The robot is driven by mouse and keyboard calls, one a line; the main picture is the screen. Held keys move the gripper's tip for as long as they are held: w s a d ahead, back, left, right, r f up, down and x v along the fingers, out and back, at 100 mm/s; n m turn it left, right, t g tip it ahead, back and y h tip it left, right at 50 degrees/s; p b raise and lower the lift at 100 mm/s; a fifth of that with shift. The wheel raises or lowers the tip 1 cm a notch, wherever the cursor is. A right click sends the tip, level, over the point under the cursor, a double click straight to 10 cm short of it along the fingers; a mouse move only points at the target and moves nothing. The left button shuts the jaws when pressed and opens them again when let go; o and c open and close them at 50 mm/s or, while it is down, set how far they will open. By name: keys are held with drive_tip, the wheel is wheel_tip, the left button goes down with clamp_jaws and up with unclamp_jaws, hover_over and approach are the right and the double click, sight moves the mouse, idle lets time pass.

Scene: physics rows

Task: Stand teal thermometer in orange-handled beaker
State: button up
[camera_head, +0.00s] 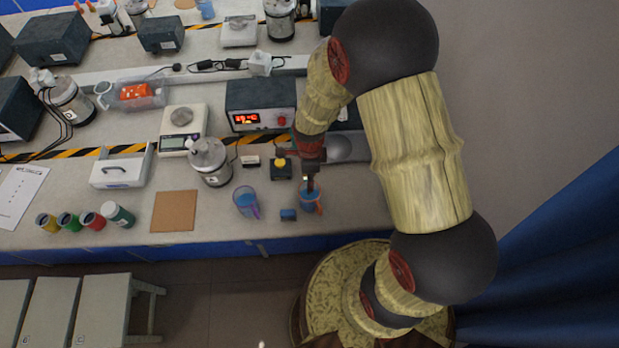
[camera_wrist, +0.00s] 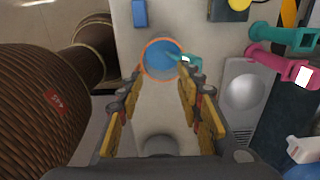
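The orange-handled beaker (camera_head: 311,203) stands near the front edge of the bench, with blue in it. In the wrist view its orange rim (camera_wrist: 146,68) lies just beyond my fingertips. A small teal piece, seemingly the teal thermometer (camera_wrist: 189,61), reaches from inside the beaker over its right rim, tilted, by my right fingertip. Its lower part is hard to make out. My gripper (camera_wrist: 160,84) is open, with its yellow-padded fingers apart and nothing visible between them. In the head view my gripper (camera_head: 311,184) points down over the beaker and partly hides it.
A purple-handled beaker (camera_head: 244,202) and a blue block (camera_head: 288,214) stand left of the beaker. Pink (camera_wrist: 275,62) and teal (camera_wrist: 283,36) handle-like pieces lie to the right in the wrist view. A brown mat (camera_head: 174,211) is clear.

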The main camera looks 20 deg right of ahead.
wheel_tip(320, 180, up, 12)
idle(0.6)
idle(0.8)
drive_tip(key=s+r+n+t+b, duration=0.5)
drive_tip(key=s+r+n+b, duration=0.3)
drive_tip(key=s+n+b, duration=0.6)
drive_tip(key=n+b, duration=0.3)
drive_tip(key=n, duration=0.4)
drive_tip(key=shift+r+n+t, duration=0.15)
drive_tip(key=shift+n+t, duration=0.15)
